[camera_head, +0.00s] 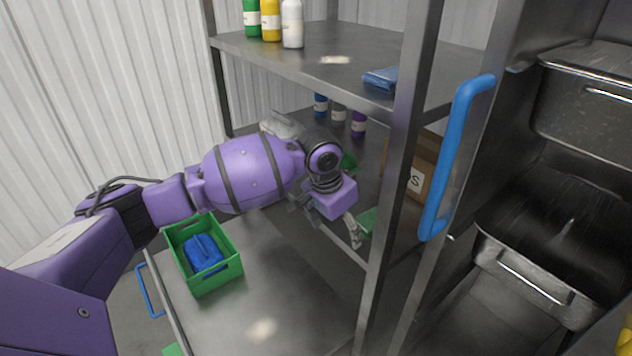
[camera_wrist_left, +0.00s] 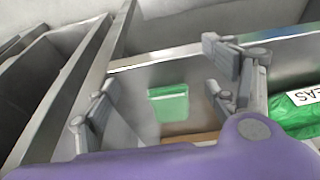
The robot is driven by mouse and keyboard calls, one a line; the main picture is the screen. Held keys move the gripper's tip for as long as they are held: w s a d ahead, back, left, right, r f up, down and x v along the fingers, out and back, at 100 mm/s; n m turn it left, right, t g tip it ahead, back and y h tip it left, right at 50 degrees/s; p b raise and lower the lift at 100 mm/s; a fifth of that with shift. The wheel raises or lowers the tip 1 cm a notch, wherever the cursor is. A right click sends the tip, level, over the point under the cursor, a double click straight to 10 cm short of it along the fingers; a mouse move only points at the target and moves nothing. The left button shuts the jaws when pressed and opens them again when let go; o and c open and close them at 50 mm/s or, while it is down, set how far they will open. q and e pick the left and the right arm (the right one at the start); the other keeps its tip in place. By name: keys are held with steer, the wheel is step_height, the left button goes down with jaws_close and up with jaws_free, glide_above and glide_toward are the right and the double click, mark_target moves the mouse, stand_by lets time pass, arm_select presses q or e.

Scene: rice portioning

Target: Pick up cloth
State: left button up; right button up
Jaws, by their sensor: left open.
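A green folded cloth (camera_head: 368,221) lies flat on the metal lower shelf, partly hidden in the head view by the rack post. In the left wrist view the green cloth (camera_wrist_left: 168,103) shows as a small rectangle between the spread fingers. My left gripper (camera_head: 340,230) is open and empty, just beside the cloth in the head view. It also shows open in the left wrist view (camera_wrist_left: 155,92). A blue folded cloth (camera_head: 382,78) lies on the upper shelf. Blue cloth (camera_head: 203,251) also lies in a green crate (camera_head: 213,285). My right gripper is not in view.
A rack post (camera_head: 388,200) and a blue handle (camera_head: 455,155) stand right of my gripper. A cardboard box (camera_head: 428,157) and several bottles stand behind it. A green labelled bag (camera_wrist_left: 298,112) lies right of the fingers.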

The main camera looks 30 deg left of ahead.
mark_target(372, 218)
arm_select(q)
steer(key=w, duration=0.1)
steer(key=w+d+b, duration=0.1)
steer(key=w, duration=0.1)
steer(key=w+d, duration=0.1)
steer(key=shift+w+b, duration=0.3)
steer(key=shift+w, duration=0.1)
steer(key=shift+w+d+r+b, duration=0.1)
steer(key=shift+w+d+b, duration=0.05)
steer(key=shift+w, duration=0.25)
steer(key=shift+w+d+r+b, duration=0.1)
steer(key=shift+w+b, duration=0.05)
steer(key=shift+w, duration=0.25)
steer(key=w+b, duration=0.1)
steer(key=w, duration=0.1)
steer(key=w+d+b, duration=0.1)
steer(key=shift+w+d+f, duration=0.2)
steer(key=shift+w, duration=0.15)
steer(key=shift+f, duration=0.85)
steer(key=shift+w+f+b, duration=0.15)
steer(key=shift+f+b, duration=0.2)
steer(key=shift+f, duration=0.2)
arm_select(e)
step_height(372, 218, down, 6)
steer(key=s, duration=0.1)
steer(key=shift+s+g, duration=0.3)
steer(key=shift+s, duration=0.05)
